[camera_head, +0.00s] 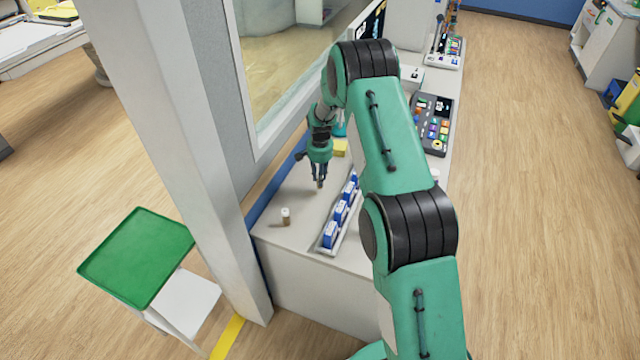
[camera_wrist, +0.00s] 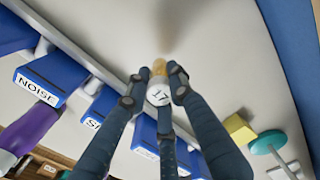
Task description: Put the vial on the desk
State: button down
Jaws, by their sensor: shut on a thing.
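My gripper (camera_head: 319,183) points down over the white desk (camera_head: 285,190). In the wrist view my gripper (camera_wrist: 157,86) is shut on a vial (camera_wrist: 158,94) with a white, marked cap and an amber body. The fingers partly hide this vial. I cannot tell whether it touches the desk top. Another small vial (camera_head: 286,216), brown with a white cap, stands upright on the desk near its front left corner, apart from the gripper.
A rack of blue labelled boxes (camera_head: 341,212) stands right of the gripper. A yellow block (camera_head: 340,147) is behind it. A grey pillar (camera_head: 190,150) and window border the left.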

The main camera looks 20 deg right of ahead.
jog(key=shift+f, duration=1.75)
jog(key=shift+f, duration=0.15)
jog(key=c, duration=1.5)
grip_release()
notch_tip(320, 180, up, 12)
jog(key=shift+r+p, duration=0.15)
jog(key=shift+p, duration=0.15)
